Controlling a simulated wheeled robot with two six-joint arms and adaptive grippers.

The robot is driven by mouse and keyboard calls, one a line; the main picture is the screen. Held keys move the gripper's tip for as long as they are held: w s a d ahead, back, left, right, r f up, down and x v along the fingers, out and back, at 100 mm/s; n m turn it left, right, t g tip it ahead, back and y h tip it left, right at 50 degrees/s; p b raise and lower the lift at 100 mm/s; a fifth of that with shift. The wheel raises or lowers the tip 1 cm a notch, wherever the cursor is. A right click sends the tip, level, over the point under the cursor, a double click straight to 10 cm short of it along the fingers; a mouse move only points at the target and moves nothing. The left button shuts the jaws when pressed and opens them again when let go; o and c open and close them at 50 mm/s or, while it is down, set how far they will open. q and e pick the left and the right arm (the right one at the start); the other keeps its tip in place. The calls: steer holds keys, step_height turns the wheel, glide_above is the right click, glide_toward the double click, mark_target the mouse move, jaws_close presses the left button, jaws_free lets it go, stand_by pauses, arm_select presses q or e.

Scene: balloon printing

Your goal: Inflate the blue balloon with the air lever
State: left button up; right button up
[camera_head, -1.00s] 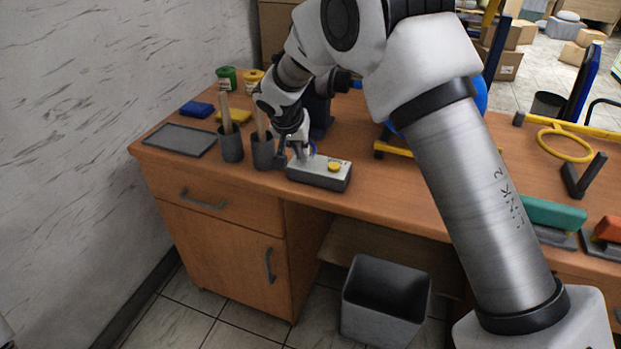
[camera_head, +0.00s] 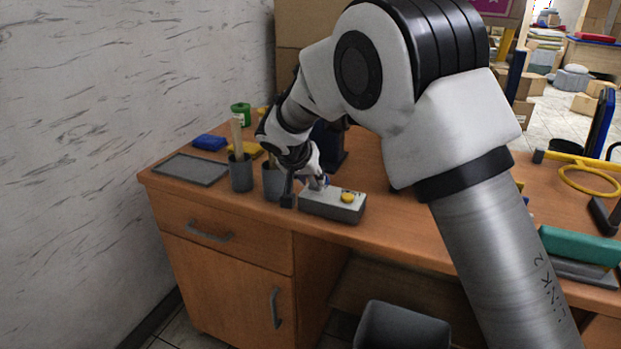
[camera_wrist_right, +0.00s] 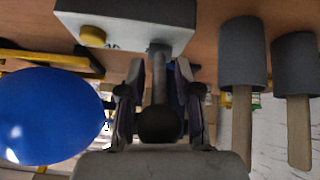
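The air lever stands on a grey box (camera_head: 331,207) with a yellow button (camera_head: 348,196) at the desk's front edge. My right gripper (camera_head: 315,184) is at the box's left end. In the right wrist view, the lever's stem (camera_wrist_right: 159,75) and dark round knob (camera_wrist_right: 160,124) are between the two fingers of my right gripper (camera_wrist_right: 159,88). The fingers stand apart, with a visible gap on each side of the stem. The blue balloon (camera_wrist_right: 48,116) is large and round at the left of that view; in the head view my arm hides it. My left gripper is out of view.
Two dark cups (camera_head: 241,174) with wooden sticks stand just left of the box. A grey tray (camera_head: 190,169), a blue sponge (camera_head: 209,142) and a green pot (camera_head: 241,113) are further left. A teal-topped object (camera_head: 578,245) and yellow ring (camera_head: 590,179) are on the right.

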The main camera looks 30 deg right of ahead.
steer(key=v, duration=1.2)
stand_by(0.5)
